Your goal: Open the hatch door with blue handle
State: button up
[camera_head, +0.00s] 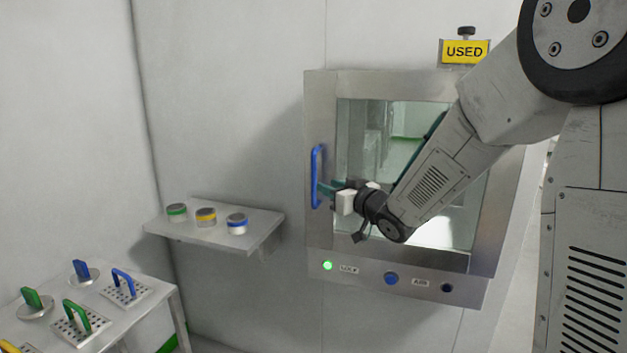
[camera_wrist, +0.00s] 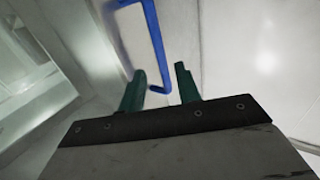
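The hatch door (camera_head: 322,120) is a steel frame with a glass window, and it looks shut in the wall. Its blue handle (camera_head: 317,177) is a vertical bar on the left side of the frame. My gripper (camera_head: 325,188) is at the lower part of the handle in the head view. In the wrist view the blue handle (camera_wrist: 153,38) runs down toward my gripper (camera_wrist: 161,80). The two green fingers are apart, and the handle's lower end shows between their tips. I cannot tell whether a finger touches it.
A green lamp (camera_head: 327,266) is lit beside the LOCK label, with a blue button (camera_head: 391,278) to its right. A yellow USED sign (camera_head: 464,51) is above the hatch. A wall shelf (camera_head: 250,232) holds three jars. A table (camera_head: 147,303) with handled parts stands lower left.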

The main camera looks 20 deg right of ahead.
aim_at(315, 180)
jog(key=x, duration=0.7)
jog(key=shift+w+a, duration=0.2)
jog(key=shift+w, duration=0.15)
grip_shut()
